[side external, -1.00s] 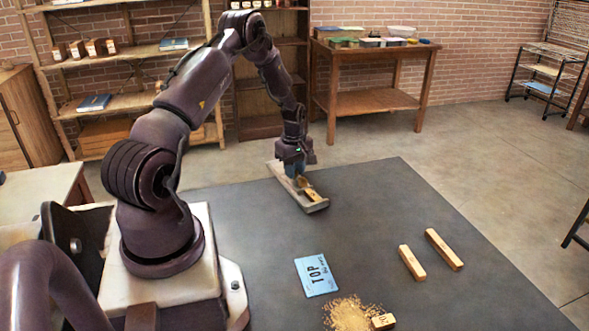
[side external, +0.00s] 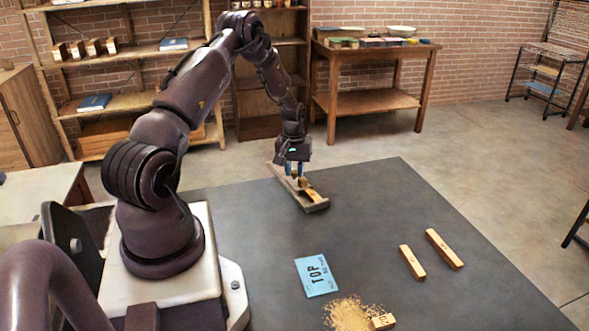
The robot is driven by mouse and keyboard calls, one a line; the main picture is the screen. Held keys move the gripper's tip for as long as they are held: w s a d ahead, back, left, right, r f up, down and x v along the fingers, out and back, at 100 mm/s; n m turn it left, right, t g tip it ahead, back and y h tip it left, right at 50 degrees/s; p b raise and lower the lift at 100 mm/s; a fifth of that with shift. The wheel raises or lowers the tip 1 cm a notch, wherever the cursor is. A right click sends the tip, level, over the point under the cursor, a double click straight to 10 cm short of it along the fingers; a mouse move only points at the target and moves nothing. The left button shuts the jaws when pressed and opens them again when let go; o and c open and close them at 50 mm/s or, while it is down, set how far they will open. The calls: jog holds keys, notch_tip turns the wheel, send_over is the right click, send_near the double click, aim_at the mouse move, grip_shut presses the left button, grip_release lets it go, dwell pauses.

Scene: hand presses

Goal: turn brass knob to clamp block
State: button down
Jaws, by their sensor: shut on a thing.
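The press (side external: 318,206) is a long narrow grey-brown holder lying near the far edge of the dark table. A wooden block (side external: 312,194) lies in it, towards its near end. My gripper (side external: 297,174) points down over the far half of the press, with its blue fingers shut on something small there. The brass knob is mostly hidden between the fingers, with only a hint of brass colour showing. I cannot tell whether the block is clamped.
Sawdust (side external: 348,313) and a small block (side external: 383,321) are at the front. Two wooden bars (side external: 444,249) (side external: 412,263) lie at the right. The table between is clear.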

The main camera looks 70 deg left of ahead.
aim_at(293, 171)
jog(key=m, duration=0.4)
jog(key=shift+m, duration=2.3)
jog(key=c, duration=0.9)
grip_release()
jog(key=shift+c, duration=0.2)
notch_tip(293, 171, up, 13)
jog(key=shift+a, duration=0.25)
jog(key=shift+s, duration=0.1)
